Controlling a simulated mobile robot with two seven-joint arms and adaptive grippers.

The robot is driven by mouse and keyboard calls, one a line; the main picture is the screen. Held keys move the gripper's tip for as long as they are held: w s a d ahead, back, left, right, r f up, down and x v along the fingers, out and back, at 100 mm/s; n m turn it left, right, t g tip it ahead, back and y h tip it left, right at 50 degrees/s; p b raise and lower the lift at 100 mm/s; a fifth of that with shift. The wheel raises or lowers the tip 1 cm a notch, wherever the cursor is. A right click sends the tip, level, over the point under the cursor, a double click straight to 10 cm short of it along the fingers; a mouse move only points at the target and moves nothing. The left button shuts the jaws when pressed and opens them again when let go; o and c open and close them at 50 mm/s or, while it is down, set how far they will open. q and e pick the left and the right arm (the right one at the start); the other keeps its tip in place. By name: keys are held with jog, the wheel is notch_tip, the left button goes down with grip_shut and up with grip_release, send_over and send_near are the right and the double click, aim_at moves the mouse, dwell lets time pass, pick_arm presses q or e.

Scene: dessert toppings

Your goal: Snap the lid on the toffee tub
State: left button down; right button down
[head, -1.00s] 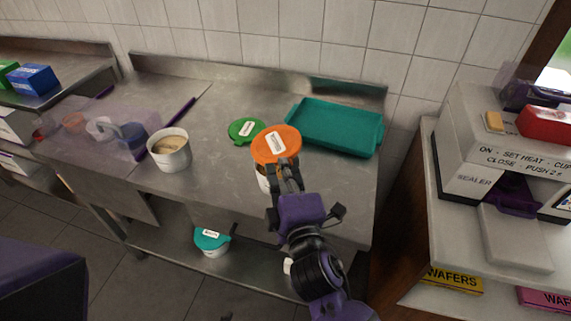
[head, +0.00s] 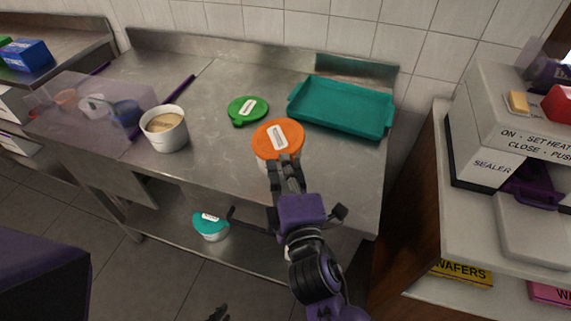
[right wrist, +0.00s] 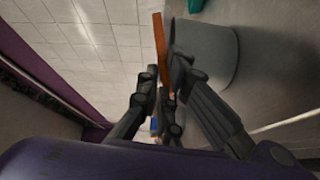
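An orange lid (head: 278,136) with a white label lies level over a pale tub (head: 263,164) at the counter's front. The label is too small to read. My right gripper (head: 284,160) is at the lid's near edge. In the right wrist view the orange lid (right wrist: 160,40) passes between the fingertips (right wrist: 165,78), which look closed on it, with the grey tub (right wrist: 207,52) close beside it. One finger lies between lid and tub, so the lid seems slightly off the rim. A small dark tip of my left gripper (head: 219,313) shows at the bottom edge.
A green lid (head: 248,110) lies behind the orange one. A teal tray (head: 345,106) is at the back right. An open tub (head: 165,128) with tan contents and a clear bin (head: 85,115) stand left. A teal-lidded tub (head: 210,227) is on the lower shelf.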

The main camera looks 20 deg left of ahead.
pick_arm(q)
jog(key=shift+w+r, duration=0.1)
jog(key=shift+r, duration=0.1)
dwell(0.4)
jog(key=shift+w+r+p, duration=0.25)
jog(key=shift+r+p, duration=0.1)
jog(key=shift+p, duration=0.05)
pick_arm(e)
jog(key=shift+f, duration=0.2)
dwell(0.9)
jog(key=shift+f, duration=0.3)
dwell(0.8)
jog(key=c, duration=1.3)
grip_release()
jog(key=shift+r, duration=0.1)
